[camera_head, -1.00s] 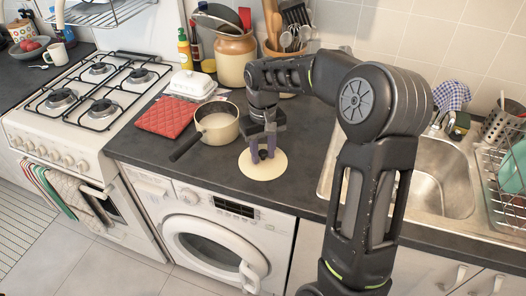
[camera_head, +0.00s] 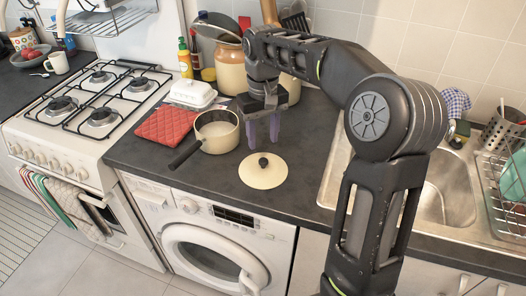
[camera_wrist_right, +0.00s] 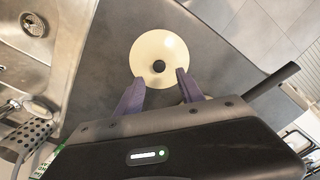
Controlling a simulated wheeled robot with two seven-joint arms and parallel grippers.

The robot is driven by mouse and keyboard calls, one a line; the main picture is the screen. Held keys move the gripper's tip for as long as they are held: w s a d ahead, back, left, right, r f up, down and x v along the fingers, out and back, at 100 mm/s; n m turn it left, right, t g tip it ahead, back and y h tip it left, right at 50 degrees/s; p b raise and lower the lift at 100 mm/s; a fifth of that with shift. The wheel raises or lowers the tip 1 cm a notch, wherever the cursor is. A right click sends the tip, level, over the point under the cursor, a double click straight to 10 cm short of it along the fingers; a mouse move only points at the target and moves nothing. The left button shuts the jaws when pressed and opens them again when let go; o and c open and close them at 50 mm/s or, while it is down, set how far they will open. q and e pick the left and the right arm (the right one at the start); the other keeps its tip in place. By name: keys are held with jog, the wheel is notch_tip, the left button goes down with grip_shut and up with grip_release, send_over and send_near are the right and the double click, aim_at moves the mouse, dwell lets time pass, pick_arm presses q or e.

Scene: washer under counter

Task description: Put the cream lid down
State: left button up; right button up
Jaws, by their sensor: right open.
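The cream lid (camera_head: 263,172) lies flat on the dark counter above the washer, its black knob facing up. It also shows in the right wrist view (camera_wrist_right: 160,45), round and whole. My right gripper (camera_head: 263,132) is open and empty above and slightly behind the lid, its purple fingers pointing down and apart from the knob. In the right wrist view the fingers (camera_wrist_right: 160,85) are spread below the knob with nothing between them. My left gripper is not in view.
A cream saucepan (camera_head: 217,132) without a cover stands left of the lid, its dark handle toward the front edge. A red quilted mat (camera_head: 166,124), white butter dish (camera_head: 192,91) and gas hob (camera_head: 100,98) lie further left. The sink (camera_head: 447,190) is at right.

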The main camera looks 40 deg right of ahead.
notch_tip(320, 180, up, 3)
jog(key=shift+r+p, duration=0.15)
jog(key=shift+p, duration=0.4)
dwell(0.5)
